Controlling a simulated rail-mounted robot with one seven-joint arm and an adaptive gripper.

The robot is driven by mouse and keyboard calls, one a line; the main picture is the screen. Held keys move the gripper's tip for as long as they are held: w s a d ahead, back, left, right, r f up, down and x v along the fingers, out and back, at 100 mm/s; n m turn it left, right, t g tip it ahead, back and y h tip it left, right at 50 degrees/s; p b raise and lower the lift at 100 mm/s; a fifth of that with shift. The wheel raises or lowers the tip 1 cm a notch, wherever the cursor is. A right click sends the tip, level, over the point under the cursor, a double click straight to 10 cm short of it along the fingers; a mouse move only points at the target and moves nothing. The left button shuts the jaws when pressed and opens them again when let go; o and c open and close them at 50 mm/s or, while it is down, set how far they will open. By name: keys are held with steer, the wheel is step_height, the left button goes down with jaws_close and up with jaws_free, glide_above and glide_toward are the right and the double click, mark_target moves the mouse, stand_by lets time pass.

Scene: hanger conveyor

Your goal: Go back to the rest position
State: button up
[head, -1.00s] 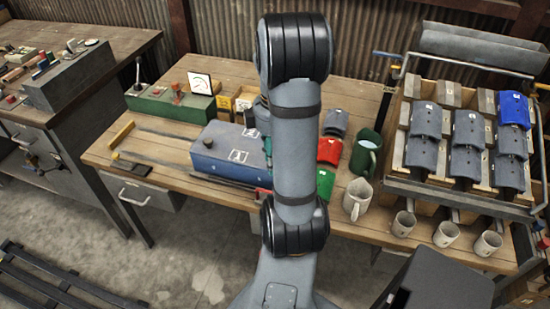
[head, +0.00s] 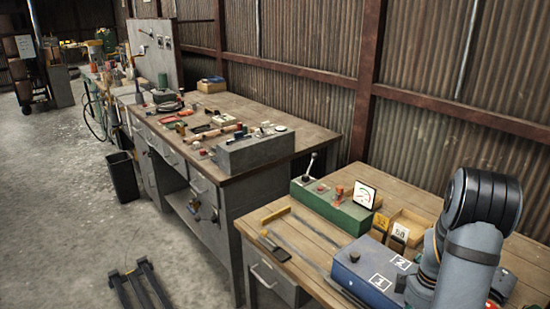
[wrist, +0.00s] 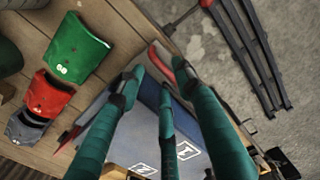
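My gripper (wrist: 157,78) shows in the wrist view with teal fingers pointing away from the camera. Its fingertips are apart and nothing is held between them. It hangs above the blue box (wrist: 150,92), part of which the fingers hide. In the head view, my arm is at the lower right edge, and my gripper cannot be made out there. The blue box (head: 365,268) with number labels sits on the wooden bench beside my arm.
Folded green (wrist: 76,48), red (wrist: 48,95) and grey (wrist: 26,128) pieces lie on the wooden bench in the wrist view. A green control box (head: 332,208) with a lever stands behind the blue box. A grey-sided workbench (head: 232,190) with tools adjoins at left. Open floor lies further left.

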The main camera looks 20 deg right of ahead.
step_height(320, 180, down, 2)
steer(key=shift+f, duration=0.15)
steer(key=shift+w+a, duration=0.2)
steer(key=shift+w, duration=0.3)
